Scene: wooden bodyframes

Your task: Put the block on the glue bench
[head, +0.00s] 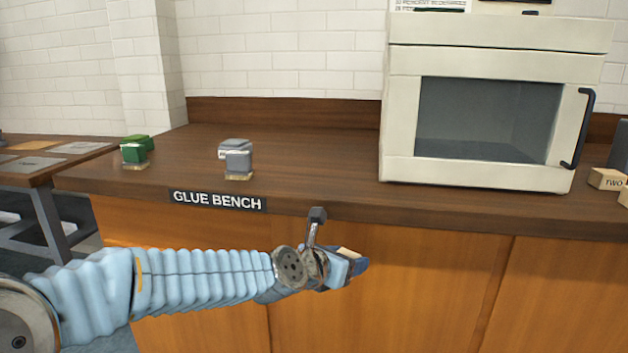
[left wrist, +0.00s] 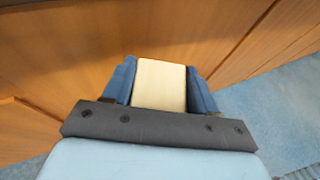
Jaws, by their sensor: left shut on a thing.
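My left gripper (head: 352,266) is in front of the bench's wooden cabinet front, below the edge of the worktop. It is shut on a pale wooden block (left wrist: 160,84), which sits between the two blue fingers in the left wrist view. In the head view only a small part of the block (head: 347,253) shows above the fingers. The glue bench (head: 310,165) is a dark brown worktop with a black "GLUE BENCH" label on its front edge. The block is apart from the worktop. My right gripper is not in view.
A cream cabinet with a glass door (head: 490,115) stands at the right. A block marked "TWO" (head: 606,179) lies at the far right. The worktop's middle is clear.

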